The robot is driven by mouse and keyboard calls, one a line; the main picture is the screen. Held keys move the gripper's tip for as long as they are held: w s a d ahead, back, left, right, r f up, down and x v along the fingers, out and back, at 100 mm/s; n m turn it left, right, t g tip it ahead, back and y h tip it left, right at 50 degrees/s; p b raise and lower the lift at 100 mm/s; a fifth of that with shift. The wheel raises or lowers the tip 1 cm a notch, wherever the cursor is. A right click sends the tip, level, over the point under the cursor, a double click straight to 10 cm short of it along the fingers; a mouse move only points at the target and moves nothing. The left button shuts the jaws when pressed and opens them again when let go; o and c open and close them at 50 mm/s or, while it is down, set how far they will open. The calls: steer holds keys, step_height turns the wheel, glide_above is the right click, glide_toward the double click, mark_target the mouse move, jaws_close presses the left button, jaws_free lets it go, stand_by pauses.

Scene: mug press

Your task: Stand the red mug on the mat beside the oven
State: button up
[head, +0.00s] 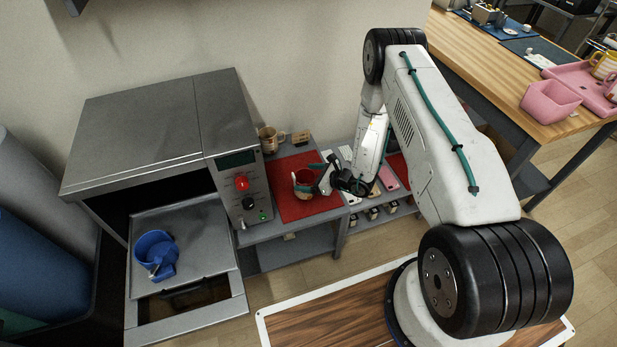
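The red mug (301,178) is at the red mat (292,209) on the low bench right of the oven (160,130). It looks roughly upright, but my gripper partly hides it. I cannot tell whether its base touches the mat. My gripper (312,178) reaches in from the right, with its teal-tipped fingers at the mug. The view is too small to show whether they press on it or stand apart from it.
A blue mug (155,252) stands on the tray (200,225) drawn out of the open oven. A patterned mug (268,140) and a small wooden block (300,137) are behind the mat. Pale slabs (386,178) lie to its right. A wooden table (470,60) holds pink containers (550,100).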

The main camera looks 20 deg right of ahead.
steer(key=shift+r, duration=0.1)
steer(key=shift+s+d+r, duration=0.1)
steer(key=shift+s+d, duration=0.05)
steer(key=shift+d, duration=0.05)
steer(key=v, duration=1.1)
steer(key=s+a+r+n+g+y, duration=0.1)
steer(key=s+a+r+n+g, duration=0.3)
steer(key=r, duration=0.7)
steer(key=w+a+r+n+g+y, duration=0.1)
steer(key=a+r+n+g, duration=0.15)
steer(key=r+n, duration=0.6)
steer(key=s+a+r+n+g+y, duration=0.15)
steer(key=a+r, duration=0.25)
steer(key=r, duration=0.9)
steer(key=s+a+r+n+g+h, duration=0.1)
steer(key=s+r+n+g+h, duration=0.2)
steer(key=s+r+n+h, duration=0.65)
steer(key=s+d+r+n+t+h, duration=0.1)
steer(key=s+d+r, duration=0.2)
steer(key=s, duration=0.5)
steer(key=s+d+r+n+t+h, duration=0.1)
steer(key=s+d+r+n+h, duration=0.1)
steer(key=s+r, duration=0.3)
steer(key=s+d, duration=0.1)
steer(key=s, duration=0.2)
steer(key=shift+s+d+t+h, duration=0.25)
steer(key=shift+d+t+h, duration=0.05)
steer(key=shift+d+t, duration=0.1)
steer(key=shift+n, duration=0.25)
